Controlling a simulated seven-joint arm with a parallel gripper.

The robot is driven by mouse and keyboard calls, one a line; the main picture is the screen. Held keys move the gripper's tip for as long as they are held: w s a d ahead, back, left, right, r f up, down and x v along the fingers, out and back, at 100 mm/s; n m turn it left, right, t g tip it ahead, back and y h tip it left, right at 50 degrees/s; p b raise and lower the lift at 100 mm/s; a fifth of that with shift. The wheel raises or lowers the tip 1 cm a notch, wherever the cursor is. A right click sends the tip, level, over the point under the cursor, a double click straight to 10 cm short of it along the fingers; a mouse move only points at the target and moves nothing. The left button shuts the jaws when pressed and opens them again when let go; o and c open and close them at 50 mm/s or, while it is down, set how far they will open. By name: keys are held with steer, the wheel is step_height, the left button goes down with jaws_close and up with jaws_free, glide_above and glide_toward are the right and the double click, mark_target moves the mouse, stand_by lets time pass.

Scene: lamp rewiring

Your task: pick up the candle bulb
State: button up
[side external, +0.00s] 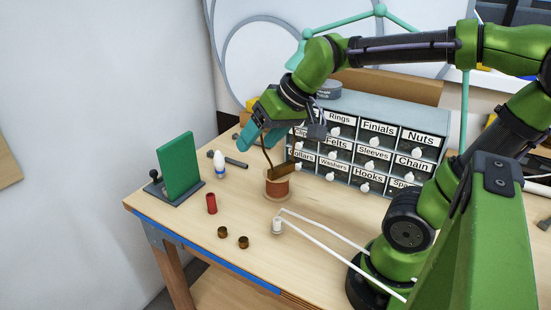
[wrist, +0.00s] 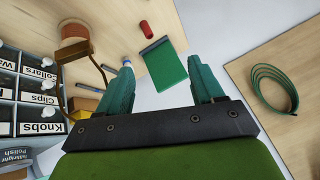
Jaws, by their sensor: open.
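The candle bulb (side external: 219,164), white with a blue band, stands upright on the bench at the back left, right of a green panel. In the wrist view the candle bulb (wrist: 127,61) shows just beyond the tip of the left finger, which hides part of it. My gripper (side external: 257,141) is above the bench, to the right of the bulb and apart from it in the side view. Its two teal fingers are spread with nothing between them, as the wrist view of my gripper (wrist: 160,68) also shows.
The green panel (side external: 180,165) stands left of the bulb; a dark rod (side external: 232,161) lies behind. A copper spool (side external: 277,187) and labelled drawer cabinet (side external: 370,145) are to the right. A red cylinder (side external: 211,204), two brown caps and a white socket (side external: 277,226) with cable are in front.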

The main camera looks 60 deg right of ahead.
steer(key=w+d+f+g+h, duration=0.1)
steer(key=w+d+f, duration=0.1)
steer(key=w+d, duration=0.7)
steer(key=n+g+h, duration=0.1)
glide_toward(219, 162)
steer(key=f, duration=0.1)
steer(key=w+d+f, duration=0.1)
steer(key=f, duration=0.1)
steer(key=w+f, duration=0.1)
steer(key=shift+d+f, duration=0.25)
steer(key=shift+w+x, duration=0.1)
steer(key=shift+x, duration=1.5)
steer(key=shift+w+x, duration=0.15)
steer(key=shift+x, duration=1.45)
steer(key=shift+r, duration=0.15)
steer(key=c, duration=1.1)
